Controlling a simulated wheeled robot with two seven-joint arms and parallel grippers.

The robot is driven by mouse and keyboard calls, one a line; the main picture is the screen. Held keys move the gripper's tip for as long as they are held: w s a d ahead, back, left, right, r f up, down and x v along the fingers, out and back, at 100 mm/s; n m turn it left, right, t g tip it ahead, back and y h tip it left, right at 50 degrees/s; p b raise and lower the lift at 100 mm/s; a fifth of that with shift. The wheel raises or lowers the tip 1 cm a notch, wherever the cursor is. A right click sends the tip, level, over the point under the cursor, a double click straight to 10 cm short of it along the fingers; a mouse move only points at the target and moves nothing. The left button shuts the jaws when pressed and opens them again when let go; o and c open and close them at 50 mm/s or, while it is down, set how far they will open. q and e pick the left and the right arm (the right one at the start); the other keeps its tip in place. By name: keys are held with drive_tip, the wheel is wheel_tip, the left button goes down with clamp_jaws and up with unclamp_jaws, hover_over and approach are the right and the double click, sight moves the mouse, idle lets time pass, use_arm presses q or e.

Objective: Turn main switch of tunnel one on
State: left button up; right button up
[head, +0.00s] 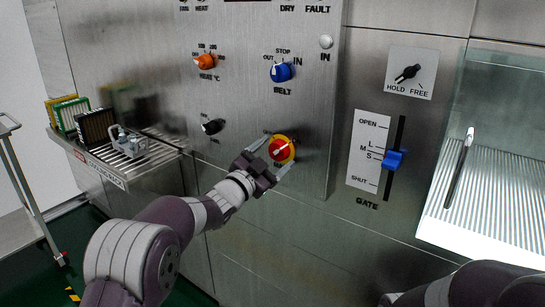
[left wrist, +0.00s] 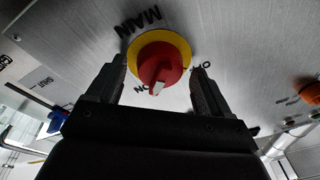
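The main switch (head: 281,149) is a red knob on a yellow round plate, low on the steel control panel. In the left wrist view the main switch (left wrist: 160,62) shows upside down beside the word MAIN, with a white pointer mark toward the lower side of the picture, close to partly hidden lettering that looks like ON. My left gripper (head: 275,154) is at the switch, with one finger on each side of it. In the left wrist view the fingers of this gripper (left wrist: 158,72) are apart, with gaps between them and the knob. My right gripper cannot be seen; only part of that arm shows at bottom right.
An orange knob (head: 205,62), a blue belt knob (head: 281,73) and a black knob (head: 213,126) sit on the panel. A blue gate slider (head: 393,160) is to the right. A shelf (head: 140,165) with racks is at left.

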use_arm(q)
drive_tip(key=v, duration=1.2)
drive_tip(key=shift+s+a+b, duration=0.2)
drive_tip(key=shift+s+b, duration=0.1)
drive_tip(key=shift+b, duration=0.05)
drive_tip(key=shift+f, duration=0.1)
